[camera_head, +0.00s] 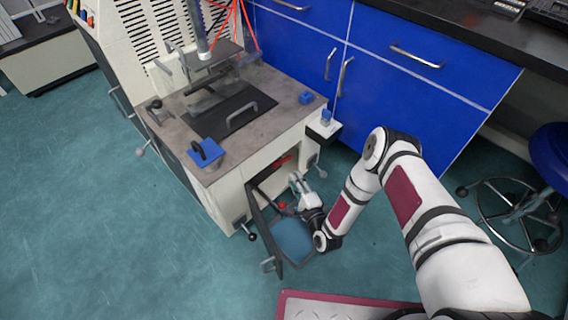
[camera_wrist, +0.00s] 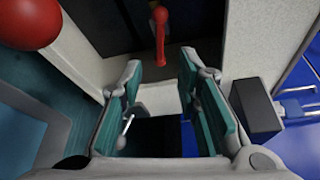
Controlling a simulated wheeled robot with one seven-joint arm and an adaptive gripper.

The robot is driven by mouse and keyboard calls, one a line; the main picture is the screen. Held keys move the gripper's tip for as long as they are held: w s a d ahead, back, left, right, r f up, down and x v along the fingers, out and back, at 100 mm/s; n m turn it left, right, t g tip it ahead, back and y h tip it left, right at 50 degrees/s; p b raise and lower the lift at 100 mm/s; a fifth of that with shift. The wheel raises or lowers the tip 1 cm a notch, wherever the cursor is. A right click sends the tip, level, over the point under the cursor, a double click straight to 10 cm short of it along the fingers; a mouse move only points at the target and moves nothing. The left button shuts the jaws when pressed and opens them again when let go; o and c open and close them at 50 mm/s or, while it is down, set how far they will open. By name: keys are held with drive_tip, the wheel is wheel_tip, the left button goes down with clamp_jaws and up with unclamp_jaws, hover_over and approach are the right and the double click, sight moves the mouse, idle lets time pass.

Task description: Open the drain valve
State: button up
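In the wrist view a red handle (camera_wrist: 160,38) with a rounded top hangs in a dark opening, beyond my fingertips and roughly between them. It looks like the drain valve's handle. A red part shows in the head view (camera_head: 283,160) at the opening in the front of the rheometer (camera_head: 225,200); I cannot tell whether it is the same handle. My gripper (camera_head: 297,183) is low in front of that opening. In the wrist view my gripper (camera_wrist: 160,75) has its two teal-padded fingers apart, with nothing between them and apart from the red handle.
A red ball (camera_wrist: 30,20) is close at the upper left of the wrist view. A dark block (camera_wrist: 255,107) stands right of my fingers. A door with a blue pane (camera_head: 292,238) hangs open below my gripper. Blue cabinets (camera_head: 420,85) stand behind; the floor at left is clear.

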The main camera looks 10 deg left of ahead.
sight(284, 162)
drive_tip(key=b+x, duration=0.4)
drive_tip(key=x, duration=0.7)
drive_tip(key=shift+s, duration=0.1)
clamp_jaws()
